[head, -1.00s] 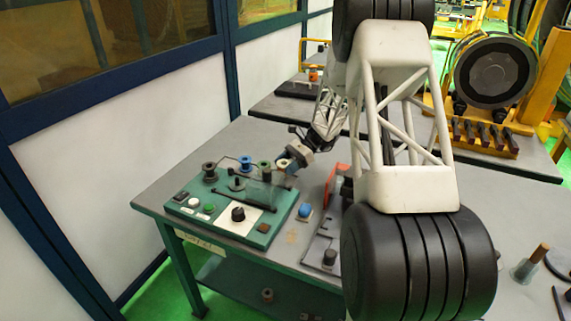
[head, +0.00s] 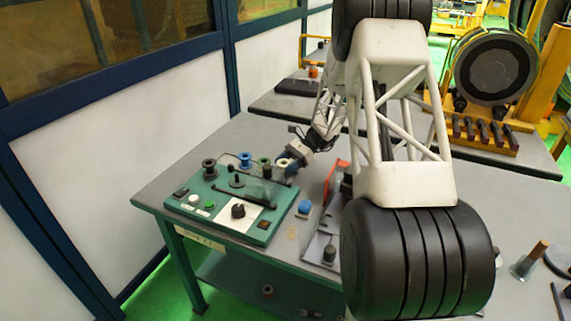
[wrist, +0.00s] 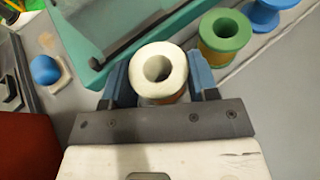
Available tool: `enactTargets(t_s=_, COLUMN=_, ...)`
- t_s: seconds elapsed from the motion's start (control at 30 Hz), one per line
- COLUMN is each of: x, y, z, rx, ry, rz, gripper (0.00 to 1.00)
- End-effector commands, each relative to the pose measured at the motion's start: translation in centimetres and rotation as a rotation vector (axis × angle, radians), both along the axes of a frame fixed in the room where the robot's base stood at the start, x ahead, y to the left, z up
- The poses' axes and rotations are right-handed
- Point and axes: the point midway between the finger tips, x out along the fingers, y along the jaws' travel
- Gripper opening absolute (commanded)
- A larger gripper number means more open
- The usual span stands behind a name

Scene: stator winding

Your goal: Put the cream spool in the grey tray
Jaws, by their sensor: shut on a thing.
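The cream spool (wrist: 172,56) is seen from its end in the wrist view, with a round hole in its flange. My gripper (wrist: 158,76) is shut on it, one blue finger on each side. In the head view the cream spool (head: 282,163) shows small at the tip of my gripper (head: 287,165), at the back right corner of the green winding unit. I cannot tell whether the spool is clear of the surface below. I cannot pick out the grey tray for certain; a flat grey piece (head: 318,246) lies right of the unit, partly hidden by my arm.
A green spool (wrist: 226,38) and a blue spool (wrist: 262,14) stand close to the right of my gripper in the wrist view. The green unit (head: 205,222) has a clear guard and knobs. A blue knob (head: 304,208) and a red part (head: 336,178) are to its right.

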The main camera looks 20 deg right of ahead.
Motion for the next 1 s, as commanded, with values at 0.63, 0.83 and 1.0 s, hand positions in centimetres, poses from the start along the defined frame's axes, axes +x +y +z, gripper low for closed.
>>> enactTargets(t_s=0.63, x=0.00, y=-0.01, z=-0.30, rx=0.000, ry=0.000, rz=0.000, gripper=0.26)
enactTargets(t_s=0.83, x=0.00, y=-0.01, z=-0.68, rx=0.000, ry=0.000, rz=0.000, gripper=0.26)
enactTargets(t_s=1.0, x=0.00, y=0.00, z=-1.03, rx=0.000, ry=0.000, rz=0.000, gripper=0.26)
